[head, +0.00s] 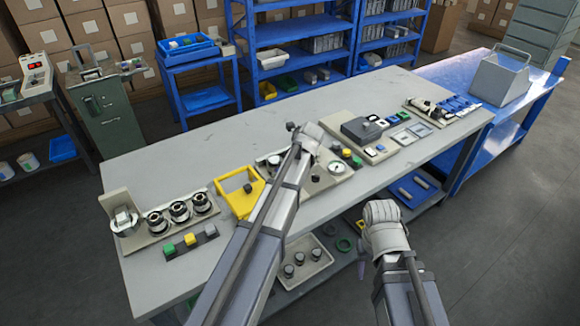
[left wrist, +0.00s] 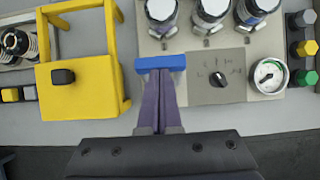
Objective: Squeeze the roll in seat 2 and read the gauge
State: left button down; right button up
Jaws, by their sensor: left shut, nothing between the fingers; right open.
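No seat numbers are readable. A round dial gauge (left wrist: 269,76) sits at the panel's right; its reading is too small to tell. A black knob (left wrist: 219,79) is left of it. My left gripper (left wrist: 160,72) is shut and empty, its tips at a blue bar (left wrist: 160,62) below the left cylinder. In the head view my left arm hides the cylinders; the gauge (head: 336,168) shows. My right gripper (head: 383,214) is open, off the bench's front edge.
A yellow frame (left wrist: 72,88) stands left of the panel. Beyond it a plate holds several dark-and-silver spools (head: 179,211). Coloured buttons (left wrist: 305,48) are right of the gauge. A dark grey device (head: 362,130) stands farther right. The bench's back strip (head: 200,145) is clear.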

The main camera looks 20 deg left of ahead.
pick_arm(q)
jog(key=s+d+p+v, duration=0.1)
jog(key=p+v, duration=0.9)
jog(key=v, duration=0.3)
jog(key=shift+f, duration=0.45)
pick_arm(e)
notch_tip(320, 180, up, 11)
jog(key=shift+a+f, duration=0.15)
pick_arm(q)
jog(key=shift+d, duration=0.1)
pick_arm(e)
jog(key=shift+s, duration=0.1)
pick_arm(q)
jog(key=s+d+f+n+g+h+b, duration=0.1)
jog(key=s+d+f+n, duration=0.2)
jog(key=s+d+n, duration=0.3)
jog(key=s+d+f+n+g+h+b, duration=0.2)
jog(key=s+d+n, duration=0.5)
jog(key=s+n, duration=0.8)
jog(key=s, duration=0.3)
jog(key=shift+d+f+n+g, duration=0.2)
jog(key=shift+f+n+g, duration=0.1)
jog(key=shift+f+n, duration=0.1)
pick_arm(e)
notch_tip(320, 180, down, 3)
jog(key=shift+f, duration=0.2)
jog(key=shift+c, duration=0.3)
